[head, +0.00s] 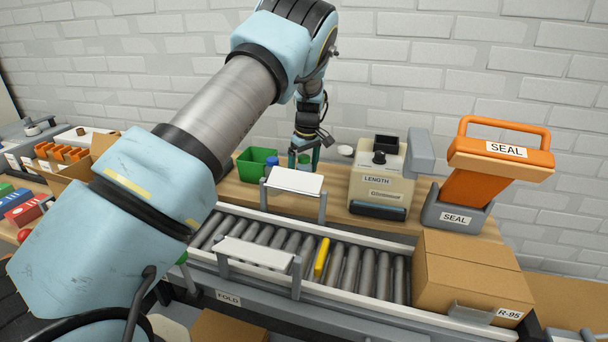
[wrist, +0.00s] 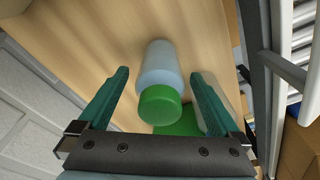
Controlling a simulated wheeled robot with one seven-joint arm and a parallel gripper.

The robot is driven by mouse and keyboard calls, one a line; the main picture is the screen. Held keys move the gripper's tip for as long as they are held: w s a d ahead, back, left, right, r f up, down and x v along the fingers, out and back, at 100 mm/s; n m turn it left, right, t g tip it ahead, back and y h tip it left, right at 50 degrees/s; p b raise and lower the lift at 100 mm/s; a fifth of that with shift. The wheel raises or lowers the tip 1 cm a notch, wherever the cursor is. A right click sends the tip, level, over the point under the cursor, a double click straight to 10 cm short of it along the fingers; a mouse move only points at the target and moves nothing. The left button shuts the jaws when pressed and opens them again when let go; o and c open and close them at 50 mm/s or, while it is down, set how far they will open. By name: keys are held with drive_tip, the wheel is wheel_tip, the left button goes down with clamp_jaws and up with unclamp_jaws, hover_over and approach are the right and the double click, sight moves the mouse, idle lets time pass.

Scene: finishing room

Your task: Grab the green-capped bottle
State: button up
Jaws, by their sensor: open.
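A bottle with a green cap (wrist: 160,105) and a pale bluish body (wrist: 158,65) shows in the wrist view, between my gripper's two teal fingers. My gripper (wrist: 159,74) is open, with a visible gap on each side of the bottle. In the head view my gripper (head: 304,154) points down over the wooden bench, behind the white plate. A green cap (head: 304,159) shows between its fingers there; the lower part of that bottle is hidden by the plate.
Another green piece (wrist: 183,124) and a whitish body (wrist: 208,88) lie close to the right finger, partly hidden. A green bin (head: 254,163) and a blue-topped item (head: 272,163) stand left of my gripper. The LENGTH machine (head: 378,181) stands right. The roller conveyor (head: 345,268) runs in front.

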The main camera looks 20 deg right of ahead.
clamp_jaws()
idle(0.7)
